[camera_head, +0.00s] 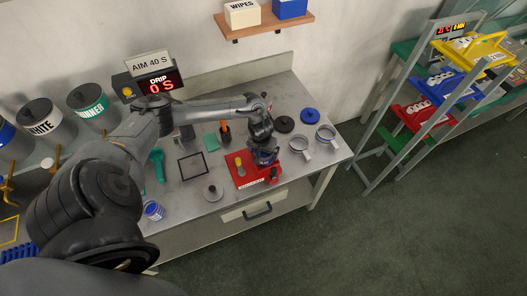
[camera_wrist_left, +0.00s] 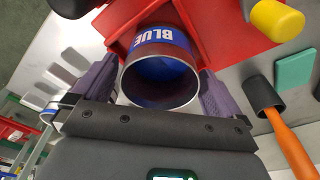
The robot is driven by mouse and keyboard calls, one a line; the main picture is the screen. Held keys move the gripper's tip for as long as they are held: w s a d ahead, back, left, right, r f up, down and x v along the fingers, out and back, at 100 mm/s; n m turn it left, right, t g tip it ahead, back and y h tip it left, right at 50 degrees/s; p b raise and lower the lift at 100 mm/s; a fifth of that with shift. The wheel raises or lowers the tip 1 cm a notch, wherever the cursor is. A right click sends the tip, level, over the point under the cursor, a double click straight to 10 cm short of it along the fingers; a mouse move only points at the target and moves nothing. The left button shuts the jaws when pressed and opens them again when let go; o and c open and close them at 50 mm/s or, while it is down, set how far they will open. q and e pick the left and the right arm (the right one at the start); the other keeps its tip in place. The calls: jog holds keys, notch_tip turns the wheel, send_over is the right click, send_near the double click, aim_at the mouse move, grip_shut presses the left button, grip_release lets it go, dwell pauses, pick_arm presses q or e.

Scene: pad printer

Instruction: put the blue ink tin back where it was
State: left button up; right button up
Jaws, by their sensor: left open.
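The blue ink tin (camera_wrist_left: 160,75), a metal cylinder with a blue band reading BLUE, stands open end toward the left wrist camera. It is on or against a red stand (camera_wrist_left: 230,30). My left gripper (camera_wrist_left: 155,88) is open, with one finger on each side of the tin; I cannot tell whether they touch it. In the head view, the left gripper (camera_head: 263,160) is down at the red stand (camera_head: 241,178) and largely hides the tin. My right gripper is not in view.
On the bench, two metal cups (camera_head: 300,148) stand right of the stand, with a black disc (camera_head: 284,124) and a blue disc (camera_head: 310,115) behind. A small blue-labelled can (camera_head: 154,211) is at the front left. A black frame (camera_head: 191,166) lies left.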

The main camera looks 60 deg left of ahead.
pick_arm(q)
notch_tip(320, 180, up, 11)
jog(key=s+d+p, duration=0.1)
jog(key=p, duration=0.1)
jog(key=d+f+m+t+h, duration=0.25)
jog(key=d+m+t, duration=0.45)
jog(key=d, duration=1.9)
jog(key=s+r+m+g+y, duration=0.1)
jog(key=s+r+g, duration=0.3)
jog(key=s, duration=0.9)
jog(key=shift+s+d+r+m+g, duration=0.15)
jog(key=shift+s+r+m+g, duration=0.2)
jog(key=shift+m, duration=0.55)
jog(key=shift+w+r+p, duration=0.1)
jog(key=shift+r+p, duration=0.05)
jog(key=shift+p, duration=0.15)
notch_tip(320, 180, up, 17)
jog(key=p, duration=1.6)
jog(key=shift+p, duration=0.35)
